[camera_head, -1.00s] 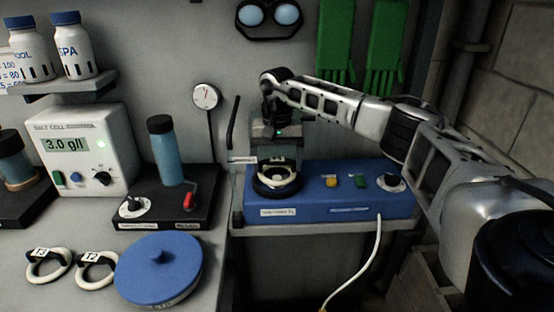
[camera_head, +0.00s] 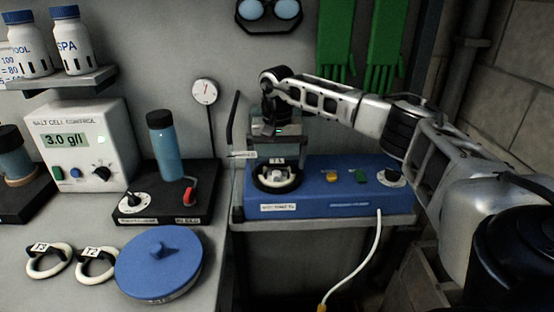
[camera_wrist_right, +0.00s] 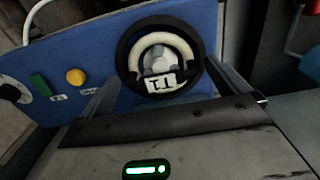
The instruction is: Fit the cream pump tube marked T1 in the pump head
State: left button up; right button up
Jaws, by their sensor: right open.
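The cream tube marked T1 (camera_head: 278,180) lies in the round black pump head (camera_head: 258,187) on top of the blue pump (camera_head: 315,208). The right wrist view shows the cream loop (camera_wrist_right: 183,44) curved inside the black rim (camera_wrist_right: 122,62), its T1 label across the open side. Whether it is fully seated I cannot tell. My right gripper (camera_head: 277,155) is directly above the pump head, pointing down, open. In the right wrist view its fingers (camera_wrist_right: 160,85) stand on either side of the tube, partly hidden by the gripper body. My left gripper is not in view.
Tubes marked T3 (camera_head: 50,262) and T2 (camera_head: 97,264) lie on the left counter beside a blue-lidded round container (camera_head: 160,262). A thin black bar (camera_head: 232,122) stands upright just left of my right gripper. A white cable (camera_head: 367,262) hangs before the pump.

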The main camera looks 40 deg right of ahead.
aim_at(277, 162)
pick_arm(q)
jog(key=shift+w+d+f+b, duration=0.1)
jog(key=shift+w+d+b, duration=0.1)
jog(key=shift+b, duration=0.4)
pick_arm(e)
notch_tip(277, 162, up, 13)
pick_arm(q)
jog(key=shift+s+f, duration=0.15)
